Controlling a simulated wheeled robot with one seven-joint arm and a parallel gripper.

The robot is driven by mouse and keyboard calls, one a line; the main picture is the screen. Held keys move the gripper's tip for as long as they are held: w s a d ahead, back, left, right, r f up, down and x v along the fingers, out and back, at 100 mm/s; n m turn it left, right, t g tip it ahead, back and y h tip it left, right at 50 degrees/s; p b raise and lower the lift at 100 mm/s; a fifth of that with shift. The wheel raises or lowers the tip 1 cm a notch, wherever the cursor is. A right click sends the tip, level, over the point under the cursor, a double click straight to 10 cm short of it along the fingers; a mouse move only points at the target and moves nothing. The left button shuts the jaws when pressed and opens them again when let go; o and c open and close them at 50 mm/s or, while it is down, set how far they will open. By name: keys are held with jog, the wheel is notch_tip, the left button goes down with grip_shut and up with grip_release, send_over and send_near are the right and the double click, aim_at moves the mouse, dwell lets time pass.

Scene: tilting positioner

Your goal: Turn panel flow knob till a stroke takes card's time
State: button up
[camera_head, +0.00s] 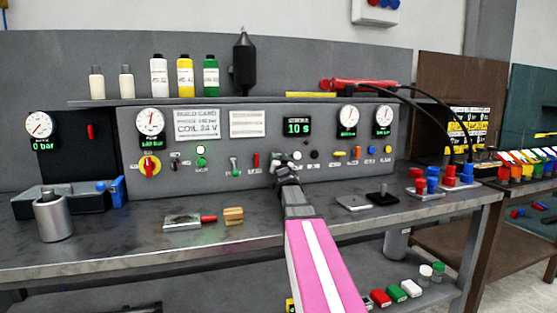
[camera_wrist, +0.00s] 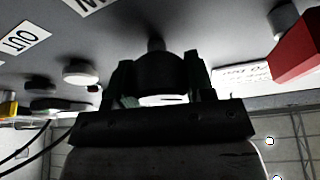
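My gripper (camera_head: 284,165) is at the upright panel (camera_head: 330,178), below and left of the green "10 s" stroke display (camera_head: 298,128). In the wrist view its two fingers (camera_wrist: 158,85) stand on either side of a dark round knob (camera_wrist: 160,70), with no clear gap between fingers and knob. The knob's mark is not readable, and the gripper hides it in the head view. A second white card (camera_head: 247,124) is too small to read.
Close beside the gripper are a red lever (camera_head: 256,160) and several small knobs and switches. A metal block (camera_head: 183,222) and a wooden block (camera_head: 233,216) lie on the bench.

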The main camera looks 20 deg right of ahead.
jog(key=shift+n+y, duration=0.4)
jog(key=shift+n, duration=0.2)
jog(key=n+y, duration=0.1)
jog(key=n, duration=0.1)
jog(key=n+y, duration=0.1)
jog(key=n, duration=0.2)
jog(key=shift+y, duration=0.4)
jog(key=shift+a+n+g+y, duration=0.1)
jog(key=shift+n+g+y, duration=0.15)
jog(key=shift+n+y, duration=0.95)
jog(key=shift+n+g+y, duration=0.25)
jog(key=shift+n+y, duration=0.05)
jog(key=shift+n, duration=1.7)
jog(key=o, duration=0.9)
jog(key=shift+s, duration=0.1)
jog(key=r+v, duration=0.1)
jog(key=v, duration=0.4)
jog(key=r+v, duration=0.1)
jog(key=v, duration=0.4)
jog(key=s+r+v, duration=0.1)
jog(key=v, duration=0.5)
jog(key=shift+s+d+r, duration=0.2)
jog(key=shift+r, duration=0.1)
